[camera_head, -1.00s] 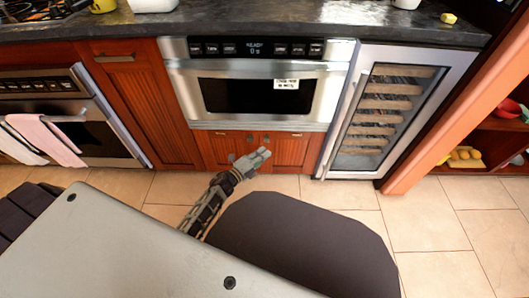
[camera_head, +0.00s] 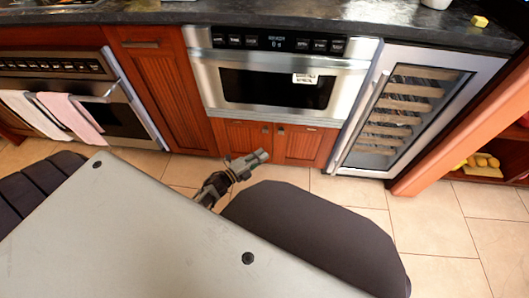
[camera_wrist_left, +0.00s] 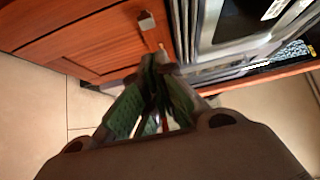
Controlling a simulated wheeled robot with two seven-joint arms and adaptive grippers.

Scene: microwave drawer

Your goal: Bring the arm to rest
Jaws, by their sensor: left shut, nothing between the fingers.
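My left gripper (camera_head: 255,158) is in front of the low wooden cabinet doors under the microwave drawer. It is shut and empty. Its green-padded fingers show in the left wrist view (camera_wrist_left: 150,98), with the cabinet door and the microwave front beyond them. From the head view I cannot tell exactly how far the fingertips are from the doors. The microwave drawer (camera_head: 275,88) is closed, with a lit display and a white label on its front. My right gripper is not in view.
A wine cooler (camera_head: 405,115) stands right of the microwave. An oven (camera_head: 70,95) with hanging towels (camera_head: 70,117) is at the left. The dark countertop (camera_head: 270,15) runs above. Tiled floor (camera_head: 430,220) is open at the right. A shelf with yellow items (camera_head: 478,162) is at the far right.

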